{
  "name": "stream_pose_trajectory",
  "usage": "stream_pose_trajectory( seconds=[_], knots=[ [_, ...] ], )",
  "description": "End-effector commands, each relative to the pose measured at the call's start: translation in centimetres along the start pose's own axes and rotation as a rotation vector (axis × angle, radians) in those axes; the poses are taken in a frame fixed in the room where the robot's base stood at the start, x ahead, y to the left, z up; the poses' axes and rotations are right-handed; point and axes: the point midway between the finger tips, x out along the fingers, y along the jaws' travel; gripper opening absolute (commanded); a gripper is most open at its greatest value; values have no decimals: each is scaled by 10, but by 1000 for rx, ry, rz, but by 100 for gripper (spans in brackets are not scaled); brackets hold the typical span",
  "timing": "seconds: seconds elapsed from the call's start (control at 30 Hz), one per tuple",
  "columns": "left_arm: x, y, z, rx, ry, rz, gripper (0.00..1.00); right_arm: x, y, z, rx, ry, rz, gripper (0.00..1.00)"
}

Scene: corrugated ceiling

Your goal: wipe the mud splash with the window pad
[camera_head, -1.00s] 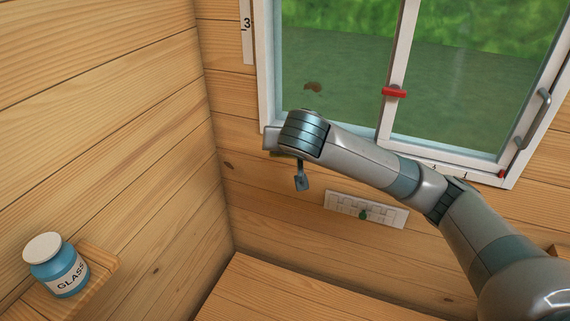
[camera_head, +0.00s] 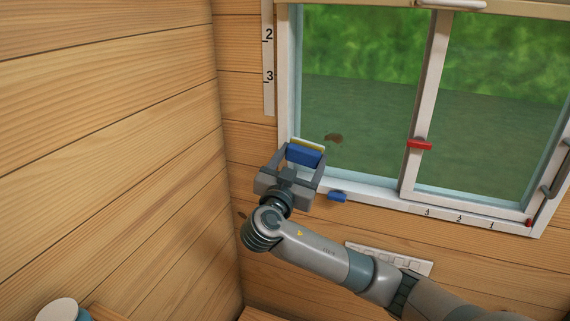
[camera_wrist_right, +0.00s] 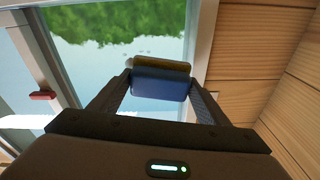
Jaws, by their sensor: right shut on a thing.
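The mud splash (camera_head: 334,138) is a small brown smear low on the left pane of the window. The window pad (camera_head: 304,155) is a blue block with a yellowish layer on its far side. My right gripper (camera_head: 304,160) is shut on the pad and holds it at the lower left corner of the left pane, left of and a little below the splash. In the right wrist view the pad (camera_wrist_right: 161,84) sits between the fingertips with the glass behind it. Whether the pad touches the glass I cannot tell. My left gripper is out of view.
A red latch (camera_head: 419,145) sits on the window's middle post. A blue piece (camera_head: 338,197) sticks out at the lower frame. A white panel (camera_head: 390,259) is on the wall below. A numbered strip (camera_head: 268,60) and the side wall are at left.

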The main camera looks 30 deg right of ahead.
Motion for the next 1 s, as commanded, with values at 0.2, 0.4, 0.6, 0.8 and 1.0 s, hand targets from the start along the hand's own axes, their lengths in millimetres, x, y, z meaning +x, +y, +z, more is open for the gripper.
stream_pose_trajectory(
  seconds=[0.2, 0.4, 0.6, 0.8, 1.0],
  knots=[
    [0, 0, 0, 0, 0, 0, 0, 0, 11, -6, -4, 40, 40, 52],
    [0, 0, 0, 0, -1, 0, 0, 0, 11, -6, -5, 42, 40, 52],
    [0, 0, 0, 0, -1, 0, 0, 0, 11, -6, -5, 41, 40, 52],
    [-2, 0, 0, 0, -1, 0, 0, 7, 11, -6, -7, 42, 39, 52],
    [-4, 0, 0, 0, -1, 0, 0, 22, 12, -5, -7, 43, 40, 52]
  ],
)
